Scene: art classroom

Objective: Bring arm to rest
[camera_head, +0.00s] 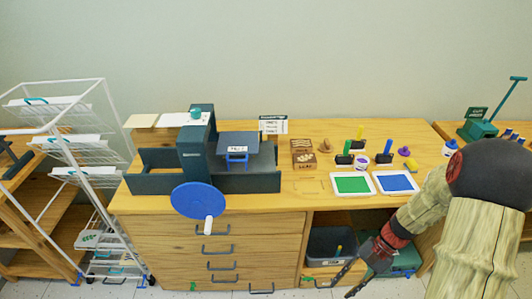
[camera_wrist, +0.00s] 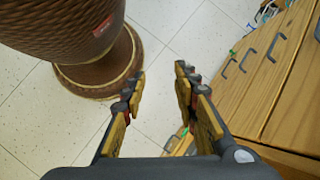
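My gripper (camera_head: 350,279) is at the lower right of the head view, in front of the wooden workbench (camera_head: 230,220) and below its top. My arm (camera_head: 440,200) comes down from the right edge. In the wrist view, the two fingers of my gripper (camera_wrist: 160,83) stand apart with bare tiled floor between them. The gripper is open and empty. It points down toward the floor, beside the drawer fronts (camera_wrist: 275,75) on the right.
A brown pot-like object (camera_wrist: 75,40) stands on the floor at the wrist view's upper left. On the bench are a dark press with a blue wheel (camera_head: 195,200), a green tray (camera_head: 353,185) and a blue tray (camera_head: 396,183). A white rack (camera_head: 85,150) stands left.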

